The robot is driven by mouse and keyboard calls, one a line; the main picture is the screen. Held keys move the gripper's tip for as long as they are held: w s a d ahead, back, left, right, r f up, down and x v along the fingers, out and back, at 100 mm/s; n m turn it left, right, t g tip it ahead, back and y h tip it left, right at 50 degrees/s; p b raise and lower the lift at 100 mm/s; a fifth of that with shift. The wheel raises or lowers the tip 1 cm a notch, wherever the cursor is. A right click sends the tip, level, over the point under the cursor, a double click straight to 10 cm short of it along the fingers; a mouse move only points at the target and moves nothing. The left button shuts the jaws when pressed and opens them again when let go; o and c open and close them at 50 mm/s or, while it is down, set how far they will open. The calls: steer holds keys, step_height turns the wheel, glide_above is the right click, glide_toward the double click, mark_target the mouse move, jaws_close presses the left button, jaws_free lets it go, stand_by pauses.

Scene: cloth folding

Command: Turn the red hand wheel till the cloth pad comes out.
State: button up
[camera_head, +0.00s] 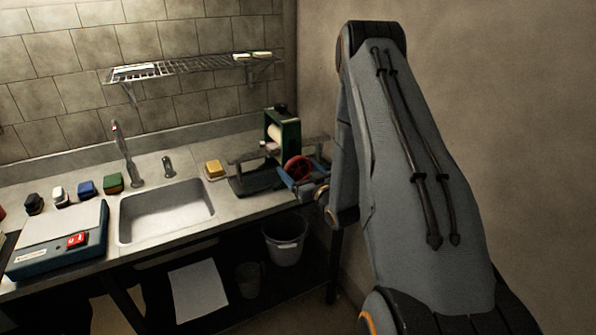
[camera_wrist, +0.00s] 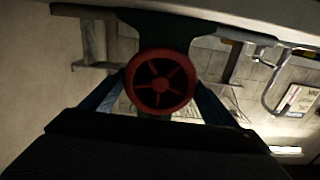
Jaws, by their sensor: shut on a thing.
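The red hand wheel (camera_head: 297,169) is on the right side of a green-framed roller machine (camera_head: 283,133) at the right end of the counter. In the wrist view the spoked wheel (camera_wrist: 160,82) faces me, in front of the dark green frame (camera_wrist: 160,35). My gripper (camera_head: 304,174) is at the wheel, with its blue fingers on either side of the rim, shut on it. In the wrist view the fingers (camera_wrist: 160,95) reach to the wheel's left and right. A pale roller (camera_head: 274,133) shows in the frame. I cannot make out the cloth pad for certain.
A sink (camera_head: 166,211) with a tap (camera_head: 125,152) lies left of the machine. A yellow block (camera_head: 214,169) is between them. A teal device (camera_head: 58,240) and several small blocks stand at left. A wire rack (camera_head: 190,68) hangs above. A bucket (camera_head: 285,241) is below the counter.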

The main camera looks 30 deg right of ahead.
steer(key=m+b, duration=0.1)
steer(key=m, duration=0.3)
steer(key=shift+d, duration=0.1)
steer(key=m+b, duration=0.1)
steer(key=m, duration=0.3)
steer(key=shift+d+f+m, duration=0.1)
steer(key=shift+m, duration=0.3)
steer(key=m, duration=0.4)
steer(key=shift+f+m+b, duration=0.1)
steer(key=shift+m+b, duration=0.2)
steer(key=shift+b, duration=0.1)
steer(key=m, duration=0.4)
steer(key=shift+f+m, duration=0.1)
steer(key=shift+m, duration=0.3)
steer(key=shift+d, duration=0.1)
steer(key=o, duration=1.1)
steer(key=shift+c, duration=0.2)
steer(key=s+b, duration=0.2)
steer(key=s, duration=0.5)
steer(key=shift+s, duration=0.4)
